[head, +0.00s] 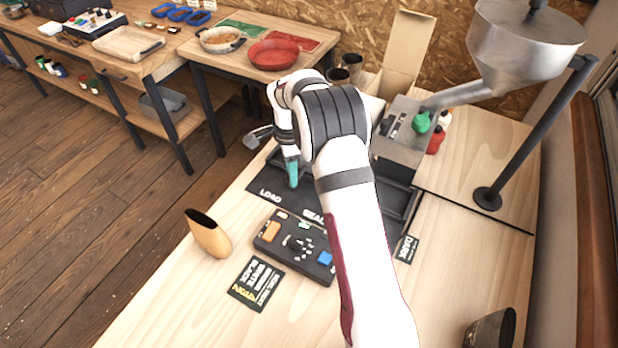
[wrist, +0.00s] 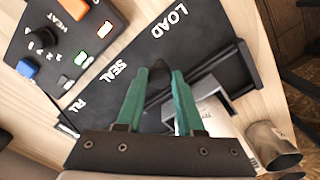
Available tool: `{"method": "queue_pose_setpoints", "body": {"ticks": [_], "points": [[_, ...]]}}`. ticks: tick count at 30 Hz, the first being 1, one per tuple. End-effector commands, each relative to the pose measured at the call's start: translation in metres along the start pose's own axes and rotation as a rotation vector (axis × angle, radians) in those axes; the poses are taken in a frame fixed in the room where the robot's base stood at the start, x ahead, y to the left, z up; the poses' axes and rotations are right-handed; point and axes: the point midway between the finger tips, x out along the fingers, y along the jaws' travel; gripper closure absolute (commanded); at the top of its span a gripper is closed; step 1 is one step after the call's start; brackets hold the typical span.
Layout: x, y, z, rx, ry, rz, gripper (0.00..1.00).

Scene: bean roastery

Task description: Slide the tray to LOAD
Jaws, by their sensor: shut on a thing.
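My gripper (wrist: 160,74) has its teal fingers closed on a small black knob (wrist: 160,68), which I take to be the tray's handle. In the head view my gripper (head: 292,182) is low over the black station base (head: 262,184), between the white words LOAD and SEAL. In the wrist view the base (wrist: 195,50) shows LOAD at the top and SEAL to the left. A grey tray-like holder (wrist: 212,88) with a white printed bag (wrist: 222,122) lies just beyond the fingers, near the dark rail. The fingers partly hide the holder; my arm hides much of the station in the head view.
A control box (head: 295,246) with orange and blue buttons sits in front of the base. A tan cup-like vessel (head: 208,235) and a black card (head: 256,283) are at its left. A steel hopper (head: 525,50) stands behind right.

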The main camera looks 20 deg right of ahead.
Motion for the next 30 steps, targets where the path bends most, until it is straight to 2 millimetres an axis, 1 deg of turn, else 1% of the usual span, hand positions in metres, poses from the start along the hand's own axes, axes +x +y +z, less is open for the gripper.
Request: {"method": "queue_pose_setpoints", "body": {"ticks": [1, 3, 9, 13, 22, 23, 27, 30], "points": [[-0.001, -0.008, 0.005, -0.003, 0.002, -0.007, 1.00], [0.000, -0.016, 0.013, -0.003, 0.003, -0.007, 1.00], [-0.001, -0.033, 0.030, -0.003, 0.004, -0.007, 1.00], [-0.001, -0.036, 0.035, -0.002, 0.003, -0.006, 1.00], [-0.001, -0.038, 0.037, -0.004, 0.000, -0.012, 1.00], [-0.001, -0.038, 0.037, -0.003, 0.000, -0.011, 0.58], [-0.001, -0.037, 0.037, -0.002, 0.000, -0.008, 0.33], [-0.001, -0.037, 0.036, -0.002, 0.001, -0.006, 0.33]]}}
